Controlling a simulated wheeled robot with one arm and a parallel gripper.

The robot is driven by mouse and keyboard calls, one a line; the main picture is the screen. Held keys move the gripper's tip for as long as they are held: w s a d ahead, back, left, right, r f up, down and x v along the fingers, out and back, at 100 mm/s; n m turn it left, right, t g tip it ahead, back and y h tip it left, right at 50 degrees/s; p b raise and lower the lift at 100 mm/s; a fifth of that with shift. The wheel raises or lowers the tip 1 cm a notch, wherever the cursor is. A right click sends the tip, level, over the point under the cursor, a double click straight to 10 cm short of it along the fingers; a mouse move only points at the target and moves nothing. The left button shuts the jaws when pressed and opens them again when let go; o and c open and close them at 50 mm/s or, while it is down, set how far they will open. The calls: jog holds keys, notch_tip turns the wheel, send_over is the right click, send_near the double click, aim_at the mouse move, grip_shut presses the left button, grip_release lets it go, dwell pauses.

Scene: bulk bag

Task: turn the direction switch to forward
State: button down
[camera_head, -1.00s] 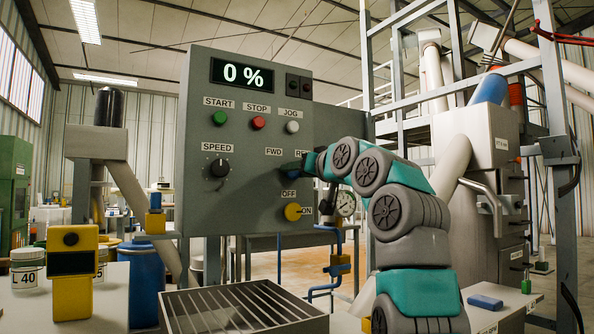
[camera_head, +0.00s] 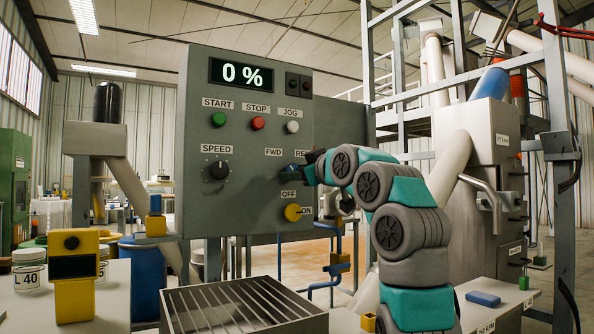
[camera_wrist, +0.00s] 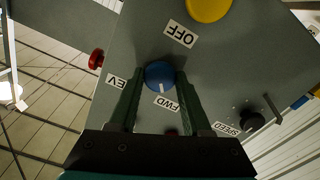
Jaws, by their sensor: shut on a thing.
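The direction switch is a blue knob (camera_wrist: 160,75) with a white mark; it also shows on the grey panel in the head view (camera_head: 291,171), partly hidden by my gripper. Its white mark points toward the FWD label (camera_wrist: 167,103). The REV label (camera_wrist: 116,82) is off to the left in the wrist view and partly covered by a finger. My gripper (camera_wrist: 160,78) is shut on the blue knob, one dark green finger on each side. In the head view my gripper (camera_head: 308,169) reaches the panel from the right.
The yellow OFF/ON knob (camera_head: 292,212) sits just below the switch. The black SPEED knob (camera_head: 218,170) is to the left. Green, red and white buttons lie above, under a display (camera_head: 243,75) reading 0 %. A metal grate (camera_head: 240,307) stands below the panel.

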dwell(0.4)
jog(key=shift+c, duration=1.8)
grip_release()
jog(key=b+v, duration=0.2)
jog(key=v, duration=0.5)
jog(key=shift+s+d, duration=0.25)
jog(key=shift+s, duration=0.1)
jog(key=shift+w, duration=0.1)
